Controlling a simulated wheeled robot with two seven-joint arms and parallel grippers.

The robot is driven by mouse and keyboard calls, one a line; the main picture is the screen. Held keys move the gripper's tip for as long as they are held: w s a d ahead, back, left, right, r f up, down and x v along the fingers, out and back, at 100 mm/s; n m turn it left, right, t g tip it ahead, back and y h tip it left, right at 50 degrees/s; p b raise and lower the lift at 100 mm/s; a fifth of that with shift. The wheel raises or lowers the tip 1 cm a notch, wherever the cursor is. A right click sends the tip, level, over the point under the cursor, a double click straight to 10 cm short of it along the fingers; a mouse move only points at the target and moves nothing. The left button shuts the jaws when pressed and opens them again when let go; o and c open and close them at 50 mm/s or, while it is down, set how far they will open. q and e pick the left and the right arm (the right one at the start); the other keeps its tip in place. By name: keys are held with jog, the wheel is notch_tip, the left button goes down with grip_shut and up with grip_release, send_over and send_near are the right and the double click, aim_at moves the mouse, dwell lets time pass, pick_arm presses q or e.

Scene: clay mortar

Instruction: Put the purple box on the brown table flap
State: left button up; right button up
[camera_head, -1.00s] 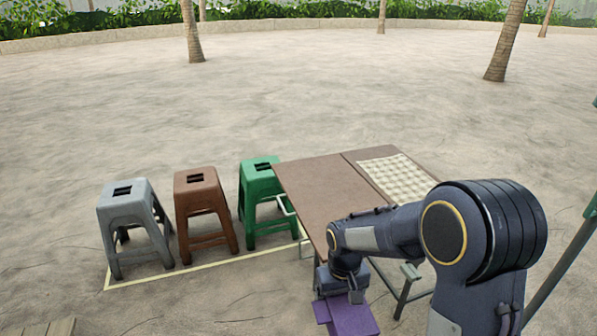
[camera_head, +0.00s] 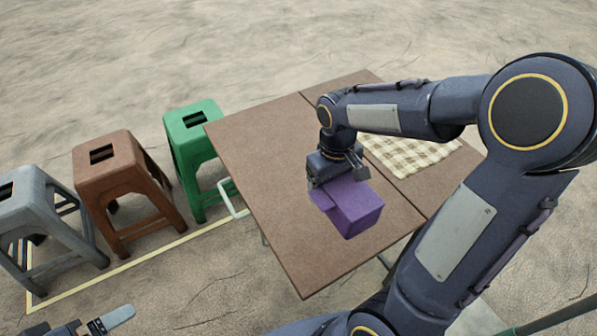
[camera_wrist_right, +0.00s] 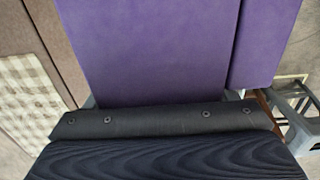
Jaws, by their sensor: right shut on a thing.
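The purple box (camera_head: 358,208) is over the near part of the brown table flap (camera_head: 265,165), inside its edges. I cannot tell whether it touches the surface. My right gripper (camera_head: 338,180) is shut on the box's far side, coming from above. In the right wrist view the purple box (camera_wrist_right: 150,50) fills the upper middle, right in front of my gripper; the fingertips are hidden there. My left gripper (camera_head: 95,328) shows only partly at the bottom left corner, away from the table, with one pale finger visible.
A checkered cloth (camera_head: 410,152) lies on the table beyond the seam, right of the flap. Green (camera_head: 195,125), brown (camera_head: 110,165) and grey (camera_head: 40,215) stools stand left of the table. The flap's left and far surface is clear.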

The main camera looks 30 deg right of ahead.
jog(key=shift+w+d+f, duration=0.2)
jog(key=shift+d, duration=0.1)
jog(key=w+f, duration=0.3)
jog(key=w, duration=0.5)
send_over(303, 186)
jog(key=f, duration=0.5)
jog(key=shift+s+d+f, duration=0.1)
jog(key=shift+s+f, duration=0.2)
jog(key=shift+f, duration=0.05)
jog(key=shift+w+f, duration=0.15)
jog(key=shift+f, duration=0.05)
notch_tip(303, 186, down, 3)
jog(key=shift+w+f+b, duration=0.15)
jog(key=shift+f+b, duration=0.05)
jog(key=shift+b, duration=0.1)
